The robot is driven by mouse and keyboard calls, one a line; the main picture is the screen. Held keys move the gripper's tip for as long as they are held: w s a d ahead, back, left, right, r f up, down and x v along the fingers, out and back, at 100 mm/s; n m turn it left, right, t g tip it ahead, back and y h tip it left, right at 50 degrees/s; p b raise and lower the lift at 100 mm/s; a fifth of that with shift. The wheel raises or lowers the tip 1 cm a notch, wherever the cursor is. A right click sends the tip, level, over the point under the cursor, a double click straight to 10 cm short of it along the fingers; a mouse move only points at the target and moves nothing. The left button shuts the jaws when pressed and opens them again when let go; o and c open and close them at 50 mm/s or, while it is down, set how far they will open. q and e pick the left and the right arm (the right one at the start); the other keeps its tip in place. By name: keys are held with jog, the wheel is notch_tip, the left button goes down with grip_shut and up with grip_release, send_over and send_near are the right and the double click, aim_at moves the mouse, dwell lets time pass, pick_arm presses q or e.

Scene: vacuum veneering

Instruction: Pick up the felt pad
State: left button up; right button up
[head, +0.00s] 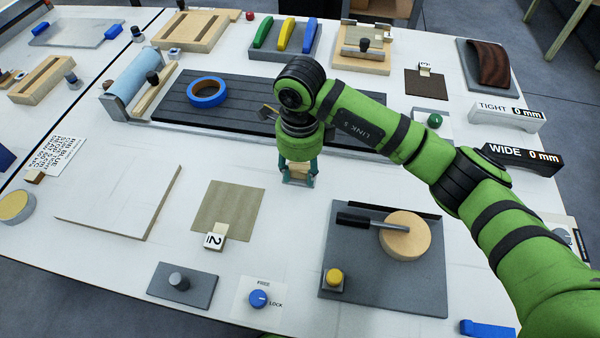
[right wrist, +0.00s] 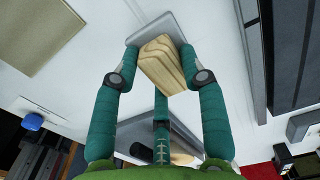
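The felt pad appears to be the light wooden block (right wrist: 165,62) on a flat grey base (right wrist: 150,27). In the head view the block (head: 299,168) stands at the middle of the white table, partly hidden by the fingers. My right gripper (head: 299,176) points down around it. In the right wrist view its green fingers (right wrist: 160,72) bend in and lie against the block's sides. I cannot tell whether the grey base touches the table. My left gripper is not in view.
A dark slatted bed (head: 240,120) with a blue tape roll (head: 207,92) lies behind. A brown veneer square (head: 228,208) lies left. White table around the block is clear.

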aim_at(302, 171)
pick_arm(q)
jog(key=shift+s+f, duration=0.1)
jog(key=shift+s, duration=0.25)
pick_arm(e)
jog(key=shift+s+f, duration=0.1)
jog(key=shift+f, duration=0.05)
jog(key=shift+r, duration=0.35)
jog(key=r, duration=0.1)
jog(key=r+b, duration=0.2)
jog(key=shift+s+d+r, duration=0.15)
jog(key=shift+d+r, duration=0.1)
jog(key=shift+r, duration=0.1)
pick_arm(q)
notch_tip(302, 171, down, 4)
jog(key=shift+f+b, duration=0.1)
jog(key=shift+b, duration=1)
pick_arm(e)
jog(key=s+d+r, duration=0.2)
jog(key=s, duration=0.1)
jog(key=s+d+r, duration=0.2)
jog(key=s, duration=0.1)
jog(key=s+d+r, duration=0.2)
jog(key=s, duration=0.1)
jog(key=shift+d+r, duration=0.2)
jog(key=shift+r, duration=0.2)
